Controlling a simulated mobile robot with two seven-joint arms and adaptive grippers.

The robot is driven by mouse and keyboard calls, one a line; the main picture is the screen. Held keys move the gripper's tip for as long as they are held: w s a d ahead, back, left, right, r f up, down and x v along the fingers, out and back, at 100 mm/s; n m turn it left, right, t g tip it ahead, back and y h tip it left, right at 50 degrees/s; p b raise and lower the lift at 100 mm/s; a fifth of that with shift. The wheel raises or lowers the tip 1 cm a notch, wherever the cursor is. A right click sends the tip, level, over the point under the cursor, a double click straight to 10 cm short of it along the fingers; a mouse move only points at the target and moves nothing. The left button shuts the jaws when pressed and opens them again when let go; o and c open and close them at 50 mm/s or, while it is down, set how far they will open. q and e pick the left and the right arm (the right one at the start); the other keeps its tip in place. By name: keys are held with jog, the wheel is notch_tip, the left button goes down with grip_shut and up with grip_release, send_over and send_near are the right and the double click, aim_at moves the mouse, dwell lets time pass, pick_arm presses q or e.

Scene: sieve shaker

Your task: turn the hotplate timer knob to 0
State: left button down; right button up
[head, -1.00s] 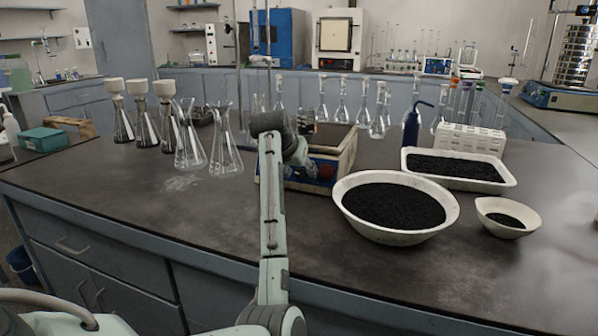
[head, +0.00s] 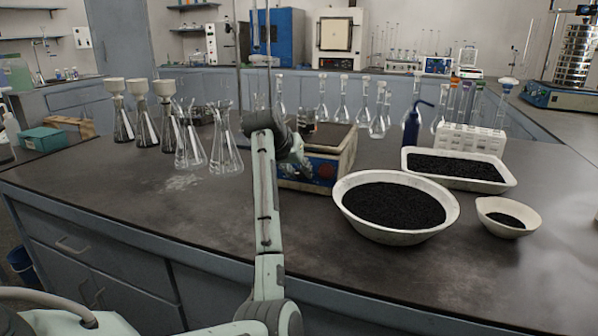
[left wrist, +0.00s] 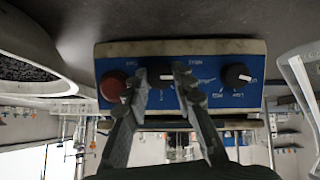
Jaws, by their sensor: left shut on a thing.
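The hotplate (head: 330,143) stands on the dark bench, with a pale top and a blue front panel. In the left wrist view the panel (left wrist: 200,90) appears upside down. It carries a red round button (left wrist: 112,87), a black middle knob (left wrist: 160,73) and another black knob (left wrist: 237,75) with a white pointer mark. My left gripper (left wrist: 163,80) is shut on the middle knob, a finger on each side. In the head view my left gripper (head: 302,163) is at the panel, partly hidden by my wrist.
A white bowl of black grains (head: 397,208) stands just right of the hotplate's front. A tray of black grains (head: 455,168) and a small dish (head: 508,216) lie further right. Glass flasks (head: 224,150) stand to the left. The bench front is clear.

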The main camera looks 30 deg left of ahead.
pick_arm(q)
jog(key=c, duration=1.3)
grip_release()
jog(key=shift+o, duration=0.2)
jog(key=v, duration=1.2)
jog(key=shift+a, duration=0.1)
